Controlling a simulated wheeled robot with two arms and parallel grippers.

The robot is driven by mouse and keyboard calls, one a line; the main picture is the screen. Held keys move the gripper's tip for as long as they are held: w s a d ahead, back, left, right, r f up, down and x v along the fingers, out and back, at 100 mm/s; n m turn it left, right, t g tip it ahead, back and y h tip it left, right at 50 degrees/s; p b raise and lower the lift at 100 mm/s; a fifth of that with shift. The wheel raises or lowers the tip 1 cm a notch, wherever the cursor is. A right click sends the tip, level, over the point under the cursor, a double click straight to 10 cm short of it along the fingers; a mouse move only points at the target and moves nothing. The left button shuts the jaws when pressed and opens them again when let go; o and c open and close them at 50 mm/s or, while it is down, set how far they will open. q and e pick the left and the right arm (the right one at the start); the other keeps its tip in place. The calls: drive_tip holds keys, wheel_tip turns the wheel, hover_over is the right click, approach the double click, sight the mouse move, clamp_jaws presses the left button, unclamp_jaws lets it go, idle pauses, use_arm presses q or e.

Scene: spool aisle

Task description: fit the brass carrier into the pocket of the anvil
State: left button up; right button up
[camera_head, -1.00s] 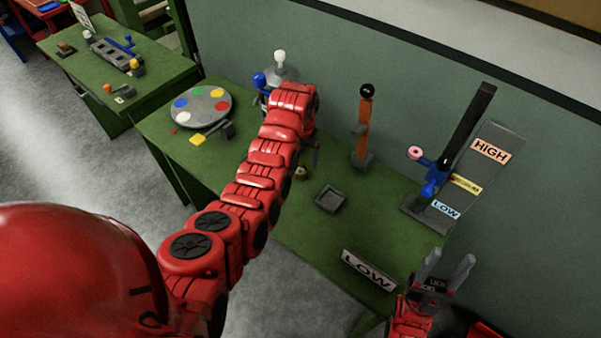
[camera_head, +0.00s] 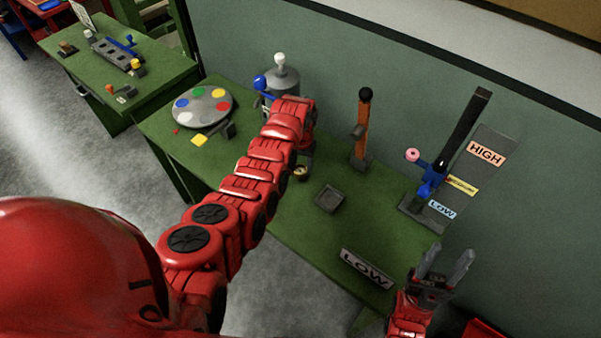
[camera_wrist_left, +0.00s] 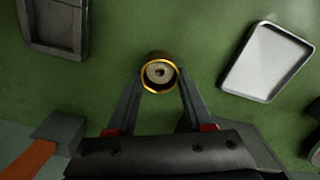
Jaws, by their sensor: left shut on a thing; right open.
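The brass carrier (camera_wrist_left: 160,72) is a short round piece with a shiny gold rim and a pale centre. My left gripper (camera_wrist_left: 160,84) is shut on it, one finger on each side. In the head view the carrier (camera_head: 300,171) shows small beside my left gripper (camera_head: 304,166), low over the green table; I cannot tell whether it touches the table. A dark grey block with a square recess, apparently the anvil (camera_head: 329,199), lies just right of it; it is also at the upper left in the left wrist view (camera_wrist_left: 54,24). My right gripper (camera_head: 450,258) is open and empty at the lower right.
A white tray (camera_wrist_left: 267,62) lies right of the carrier in the left wrist view. An orange post (camera_head: 363,130) and a blue-handled slider stand (camera_head: 432,185) stand behind. A round palette (camera_head: 203,106) is at the left.

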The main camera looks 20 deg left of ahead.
use_arm(q)
clamp_jaws()
drive_tip(key=shift+w+r, duration=0.1)
drive_tip(key=shift+r, duration=0.05)
